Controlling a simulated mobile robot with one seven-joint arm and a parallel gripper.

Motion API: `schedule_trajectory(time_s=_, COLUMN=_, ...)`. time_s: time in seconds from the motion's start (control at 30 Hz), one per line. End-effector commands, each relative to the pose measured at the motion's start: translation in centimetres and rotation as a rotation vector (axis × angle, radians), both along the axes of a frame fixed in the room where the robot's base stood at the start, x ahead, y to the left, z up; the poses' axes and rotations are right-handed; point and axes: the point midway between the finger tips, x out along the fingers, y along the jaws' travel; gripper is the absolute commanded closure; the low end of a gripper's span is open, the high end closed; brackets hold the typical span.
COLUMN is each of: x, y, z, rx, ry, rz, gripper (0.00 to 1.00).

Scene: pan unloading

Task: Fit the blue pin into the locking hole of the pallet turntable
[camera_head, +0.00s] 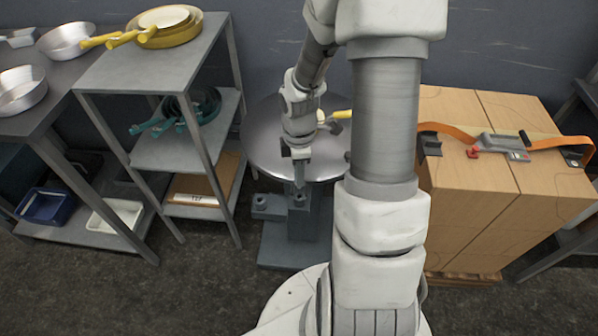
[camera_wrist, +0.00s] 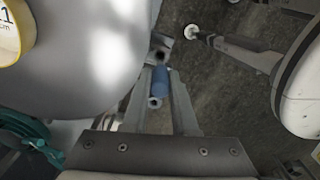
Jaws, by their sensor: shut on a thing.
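The blue pin (camera_wrist: 160,82) is between the fingers of my gripper (camera_wrist: 160,74) in the wrist view. The gripper is shut on it. Beyond the pin's far end, a dark round hole (camera_wrist: 159,55) shows in a grey bracket beside the turntable's edge; the pin's tip seems short of it, but I cannot tell the gap. The round grey pallet turntable (camera_head: 265,152) stands at the middle of the head view and fills the upper left of the wrist view. In the head view my gripper (camera_head: 300,178) points down at its front edge; the pin cannot be made out there.
A metal shelf (camera_head: 150,75) with yellow and teal pans stands on the left.

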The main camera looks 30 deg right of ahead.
Motion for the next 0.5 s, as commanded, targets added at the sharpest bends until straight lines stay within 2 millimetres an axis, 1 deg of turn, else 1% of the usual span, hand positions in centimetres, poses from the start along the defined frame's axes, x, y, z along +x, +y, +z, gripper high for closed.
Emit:
schedule_trajectory(time_s=0.03, x=0.0, y=0.0, z=-0.5, rx=0.000, ry=0.000, rz=0.000, gripper=1.00)
schedule_trajectory(time_s=0.5, x=0.0, y=0.0, z=-2.7, rx=0.000, ry=0.000, rz=0.000, gripper=1.00)
